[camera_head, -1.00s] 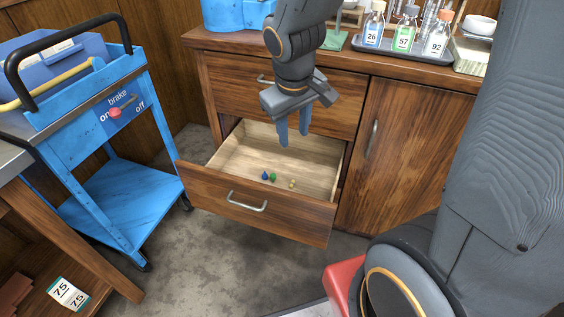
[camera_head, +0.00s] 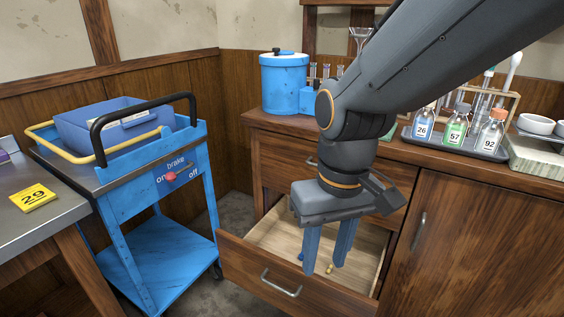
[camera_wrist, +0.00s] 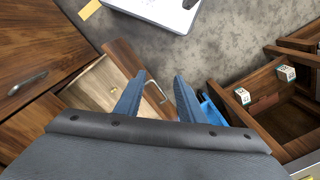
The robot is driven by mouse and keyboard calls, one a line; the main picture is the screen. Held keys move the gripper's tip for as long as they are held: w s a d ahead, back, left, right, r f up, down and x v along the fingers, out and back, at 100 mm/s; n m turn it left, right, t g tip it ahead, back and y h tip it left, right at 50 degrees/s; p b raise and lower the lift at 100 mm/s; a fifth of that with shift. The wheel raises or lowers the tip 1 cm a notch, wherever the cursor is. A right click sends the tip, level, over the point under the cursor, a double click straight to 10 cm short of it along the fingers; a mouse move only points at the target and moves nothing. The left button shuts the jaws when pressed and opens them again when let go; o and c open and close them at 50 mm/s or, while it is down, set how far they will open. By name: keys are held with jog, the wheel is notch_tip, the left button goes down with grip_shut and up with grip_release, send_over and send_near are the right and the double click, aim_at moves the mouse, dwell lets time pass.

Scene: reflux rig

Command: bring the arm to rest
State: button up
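My gripper (camera_head: 325,258) points down in front of and above the pulled-out lower drawer (camera_head: 252,262) of the wooden cabinet. Its two blue fingers are apart with nothing between them. In the wrist view my gripper (camera_wrist: 160,78) also shows parted, empty fingers, with the drawer (camera_wrist: 124,56) behind them and floor beyond. Small pieces lie in the drawer: a yellowish one (camera_head: 330,268) shows between the fingers, and a bit of blue shows beside the left finger. The rest of the drawer floor is partly hidden by my gripper.
A blue cart (camera_head: 150,235) with a red brake knob (camera_head: 170,177) stands left. On the cabinet top are a blue canister (camera_head: 284,85) and a tray of labelled bottles (camera_head: 455,130).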

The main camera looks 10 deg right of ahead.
dwell(0.4)
jog(key=d+r+m+p, duration=0.2)
jog(key=d+r+p, duration=0.5)
jog(key=p, duration=0.8)
jog(key=shift+d+r+h, duration=0.3)
jog(key=shift+d+r, duration=0.1)
jog(key=shift+d, duration=0.25)
jog(key=shift+c, duration=0.5)
